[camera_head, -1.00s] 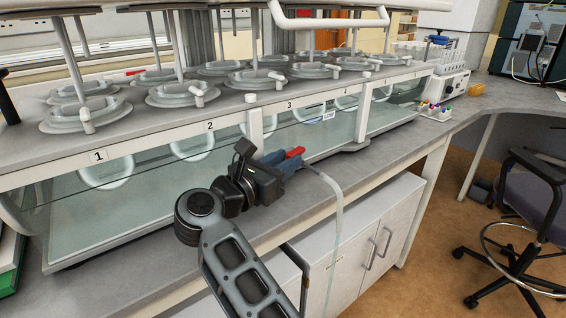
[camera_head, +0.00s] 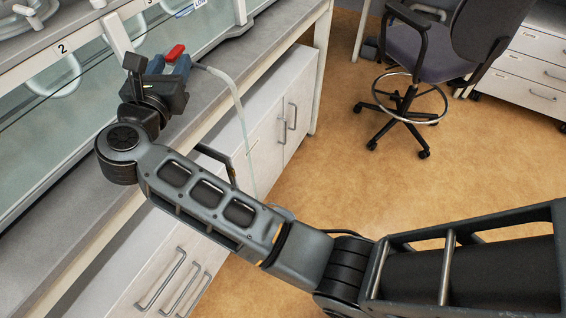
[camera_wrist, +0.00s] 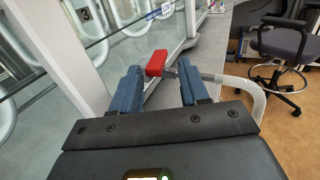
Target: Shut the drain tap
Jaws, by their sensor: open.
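The drain tap has a red lever handle (camera_head: 175,52) at the front of the glass bath, and it also shows in the wrist view (camera_wrist: 157,63). A pale drain hose (camera_head: 238,110) runs from the tap over the bench edge and hangs down in front of the cabinets. My gripper (camera_head: 178,66) is open at the tap. In the wrist view its two blue fingers (camera_wrist: 160,85) stand apart, with the red handle between them near the left finger's tip. I cannot tell whether a finger touches it. The tap body is mostly hidden.
The glass bath (camera_head: 30,125) stands along the grey bench (camera_head: 100,190), close to my gripper. White cabinets with handles (camera_head: 280,130) are below. A swivel chair (camera_head: 425,50) stands at the right on open brown floor (camera_head: 400,190).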

